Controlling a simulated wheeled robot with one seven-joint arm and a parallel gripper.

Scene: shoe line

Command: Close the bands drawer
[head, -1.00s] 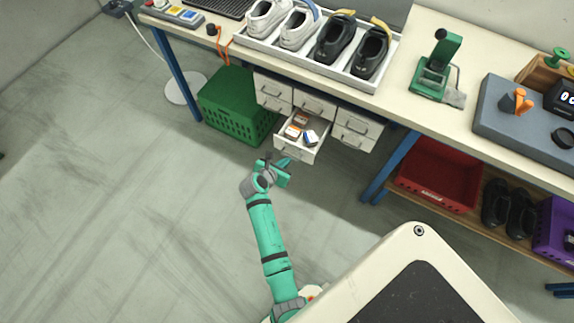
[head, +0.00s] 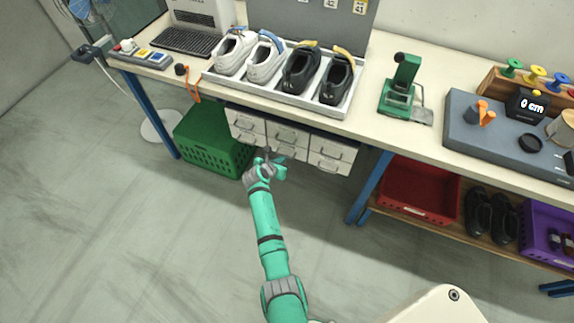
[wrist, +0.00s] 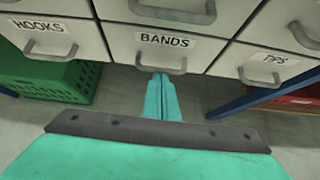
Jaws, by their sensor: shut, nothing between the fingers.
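The bands drawer (wrist: 160,48) is the lower middle drawer of the white unit under the bench, with a BANDS label and a grey bar handle. In the wrist view its front is level with the fronts beside it, so it looks closed. It also shows in the head view (head: 289,153), partly behind my gripper. My gripper (wrist: 161,78) is shut and empty, its fingertips at or just under the handle; I cannot tell if they touch it. It also shows in the head view (head: 279,161).
A green crate (head: 212,138) stands on the floor at left. A blue bench leg (head: 369,188) and red crate (head: 418,192) are at right. Floor in front is clear.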

